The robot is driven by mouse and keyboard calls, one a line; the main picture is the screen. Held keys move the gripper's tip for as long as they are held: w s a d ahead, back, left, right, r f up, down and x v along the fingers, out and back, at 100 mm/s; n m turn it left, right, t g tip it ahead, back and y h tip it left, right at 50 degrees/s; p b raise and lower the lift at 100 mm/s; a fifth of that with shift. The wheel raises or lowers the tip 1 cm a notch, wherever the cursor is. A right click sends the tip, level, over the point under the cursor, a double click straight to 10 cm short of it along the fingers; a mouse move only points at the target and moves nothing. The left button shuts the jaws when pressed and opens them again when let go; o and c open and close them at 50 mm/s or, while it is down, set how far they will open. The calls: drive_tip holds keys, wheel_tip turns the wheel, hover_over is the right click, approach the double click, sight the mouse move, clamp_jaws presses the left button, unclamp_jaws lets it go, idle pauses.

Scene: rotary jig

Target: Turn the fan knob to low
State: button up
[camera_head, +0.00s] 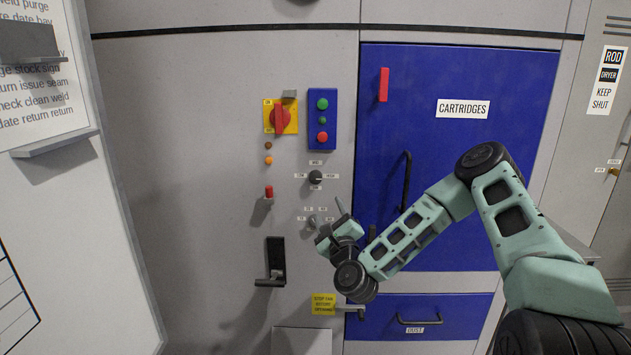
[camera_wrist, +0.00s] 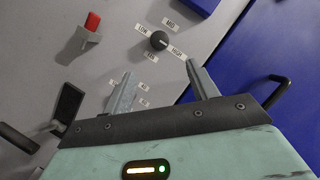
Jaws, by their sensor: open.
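The fan knob (camera_head: 316,177) is a round black knob on the grey panel, with labels around it. In the wrist view the fan knob (camera_wrist: 158,41) has LOW, MID, HIGH and FAN labels around it, and its pale mark appears to face HIGH. My gripper (camera_head: 327,212) is below the knob in the head view. In the wrist view my gripper (camera_wrist: 161,68) has its two fingers spread and nothing between them. The knob is beyond the fingertips, apart from them.
A red-and-yellow switch (camera_head: 280,117) and a blue button box (camera_head: 322,119) sit above. A red-tipped lever (camera_head: 268,196) is to the left, also in the wrist view (camera_wrist: 92,22). A black-handled latch (camera_head: 275,262) is lower left. The blue cartridges door (camera_head: 450,150) is to the right.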

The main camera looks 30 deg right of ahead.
sight(316, 180)
drive_tip(key=p+x, duration=0.4)
drive_tip(key=x, duration=0.9)
drive_tip(key=shift+w, duration=0.4)
drive_tip(key=c, duration=1)
